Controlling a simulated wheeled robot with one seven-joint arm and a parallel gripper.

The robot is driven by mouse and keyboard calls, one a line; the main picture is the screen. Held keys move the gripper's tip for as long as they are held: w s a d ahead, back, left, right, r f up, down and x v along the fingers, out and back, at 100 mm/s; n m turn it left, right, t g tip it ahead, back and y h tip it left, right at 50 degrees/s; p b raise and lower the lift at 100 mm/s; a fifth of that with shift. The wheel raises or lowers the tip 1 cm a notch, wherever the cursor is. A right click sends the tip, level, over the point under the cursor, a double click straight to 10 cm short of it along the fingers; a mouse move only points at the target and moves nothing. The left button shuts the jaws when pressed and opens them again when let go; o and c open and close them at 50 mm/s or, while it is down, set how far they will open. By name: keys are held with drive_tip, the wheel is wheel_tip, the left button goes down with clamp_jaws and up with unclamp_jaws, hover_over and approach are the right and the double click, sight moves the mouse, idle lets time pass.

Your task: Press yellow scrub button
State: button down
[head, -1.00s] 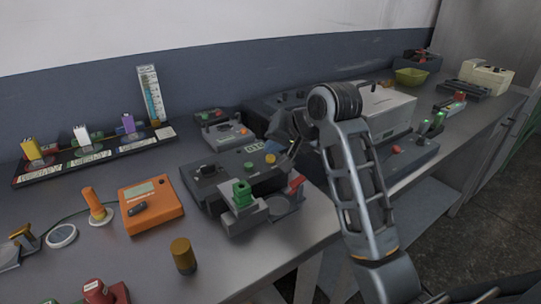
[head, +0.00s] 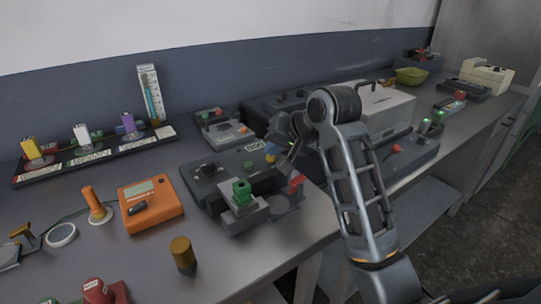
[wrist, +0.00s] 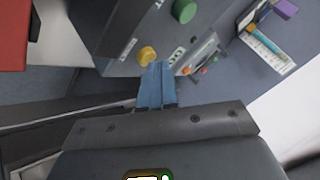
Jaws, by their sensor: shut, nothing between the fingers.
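The yellow button (head: 270,160) sits on top of a dark grey control box (head: 215,185) in the head view, to the right of a green button (head: 249,166). In the wrist view the yellow button (wrist: 147,56) is just left of my gripper's fingertips (wrist: 160,66), and the green button (wrist: 184,11) lies farther up. My gripper is shut and empty. Its tips appear very close to the yellow button; I cannot tell whether they touch it. In the head view my arm partly hides the gripper beside the box's right end.
A larger green knob (head: 242,192) stands at the box's front. An orange meter (head: 150,200) is to the left, and a grey device (head: 224,128) stands behind. A white-topped case (head: 385,108) is to the right, beyond my arm.

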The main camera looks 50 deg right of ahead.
sight(274, 158)
drive_tip(key=shift+f, duration=0.2)
drive_tip(key=shift+r, duration=0.1)
drive_tip(key=shift+r+p, duration=0.9)
drive_tip(key=shift+p, duration=0.35)
wheel_tip(274, 158, up, 5)
drive_tip(key=p, duration=0.5)
drive_tip(key=shift+p, duration=0.4)
drive_tip(key=shift+s, duration=0.1)
idle(0.4)
